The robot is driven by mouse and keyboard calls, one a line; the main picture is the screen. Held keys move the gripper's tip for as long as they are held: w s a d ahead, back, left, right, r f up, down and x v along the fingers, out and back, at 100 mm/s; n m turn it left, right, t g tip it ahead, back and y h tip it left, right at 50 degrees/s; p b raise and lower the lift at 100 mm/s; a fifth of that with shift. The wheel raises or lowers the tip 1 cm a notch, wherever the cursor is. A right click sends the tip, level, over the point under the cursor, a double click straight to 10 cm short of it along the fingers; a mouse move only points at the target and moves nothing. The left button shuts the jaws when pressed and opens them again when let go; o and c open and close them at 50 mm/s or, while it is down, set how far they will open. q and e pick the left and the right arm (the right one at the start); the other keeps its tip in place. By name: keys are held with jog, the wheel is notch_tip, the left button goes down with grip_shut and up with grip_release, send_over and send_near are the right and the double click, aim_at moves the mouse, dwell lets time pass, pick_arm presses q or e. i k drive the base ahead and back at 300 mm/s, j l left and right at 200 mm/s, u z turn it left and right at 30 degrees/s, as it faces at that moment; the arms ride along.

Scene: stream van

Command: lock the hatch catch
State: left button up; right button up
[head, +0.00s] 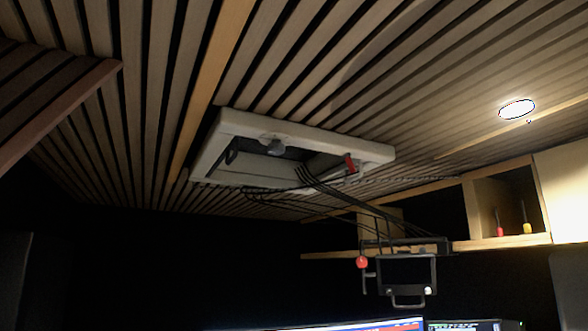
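The roof hatch has a white frame (300,133) set in the slatted wooden ceiling, in the middle of the head view. A small red part (351,163), perhaps the catch, sits at the right side of the hatch opening. A dark bracket or handle (231,153) shows at the left inside the opening. I cannot tell from here whether the catch is locked. Neither of my grippers is in view.
Black cables (330,188) run from the hatch area down to a dark mounted device (405,273) with a red knob (362,262) beside it. A wooden shelf (500,242) is at the right. Lit screens (370,326) show at the bottom. A round lamp (517,110) glows in the ceiling.

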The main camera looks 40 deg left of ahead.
aim_at(350, 164)
jog(key=i+l, duration=0.25)
jog(key=l, duration=0.15)
jog(key=i+l+u, duration=0.35)
jog(key=l+u, duration=0.15)
jog(key=l, duration=0.15)
jog(key=i+l+u, duration=0.2)
jog(key=l, duration=0.15)
jog(key=k+u, duration=0.1)
jog(key=u, duration=0.8)
